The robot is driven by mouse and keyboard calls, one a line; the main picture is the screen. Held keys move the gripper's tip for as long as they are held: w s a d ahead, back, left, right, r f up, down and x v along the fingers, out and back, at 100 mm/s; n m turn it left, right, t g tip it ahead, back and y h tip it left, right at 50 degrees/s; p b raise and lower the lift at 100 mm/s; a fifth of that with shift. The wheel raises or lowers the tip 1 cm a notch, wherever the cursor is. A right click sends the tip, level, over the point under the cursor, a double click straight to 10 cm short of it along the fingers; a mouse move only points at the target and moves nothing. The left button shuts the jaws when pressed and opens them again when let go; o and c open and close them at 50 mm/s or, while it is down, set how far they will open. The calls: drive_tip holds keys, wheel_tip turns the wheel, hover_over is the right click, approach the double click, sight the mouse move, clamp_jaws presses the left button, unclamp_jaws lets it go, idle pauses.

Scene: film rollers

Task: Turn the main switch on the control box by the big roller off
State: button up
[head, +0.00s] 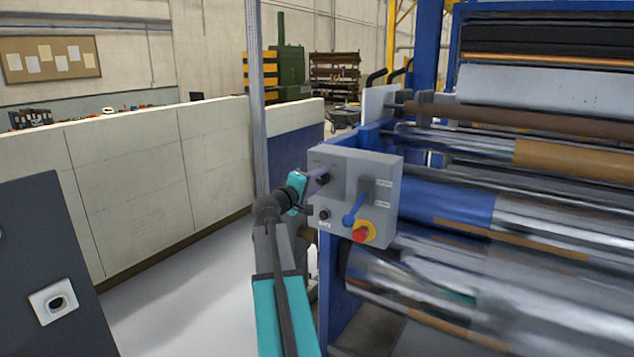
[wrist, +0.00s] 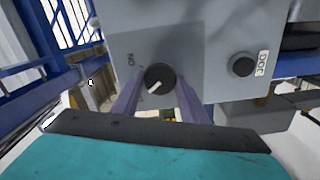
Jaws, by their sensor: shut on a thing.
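The grey control box (head: 341,168) is mounted on the blue frame beside the big roller; its face fills the top of the wrist view (wrist: 205,40). The main switch is a round black knob (wrist: 160,77) with a white pointer mark slanting between lower left and upper right in the wrist view. An "ON" label (wrist: 131,60) sits to its upper left; I cannot read another position label. My gripper (wrist: 157,103) is shut on the knob, one purple finger on each side. In the head view my gripper (head: 318,182) reaches the box from the left and partly hides the knob.
Rollers (head: 440,200) fill the right. A low pale wall (head: 130,180) stands left, with clear floor before it.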

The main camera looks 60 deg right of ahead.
drive_tip(key=shift+r, duration=0.1)
idle(0.3)
drive_tip(key=o, duration=1)
drive_tip(key=shift+o, duration=0.2)
drive_tip(key=a+b, duration=0.3)
drive_tip(key=a, duration=1)
drive_tip(key=shift+a, duration=0.4)
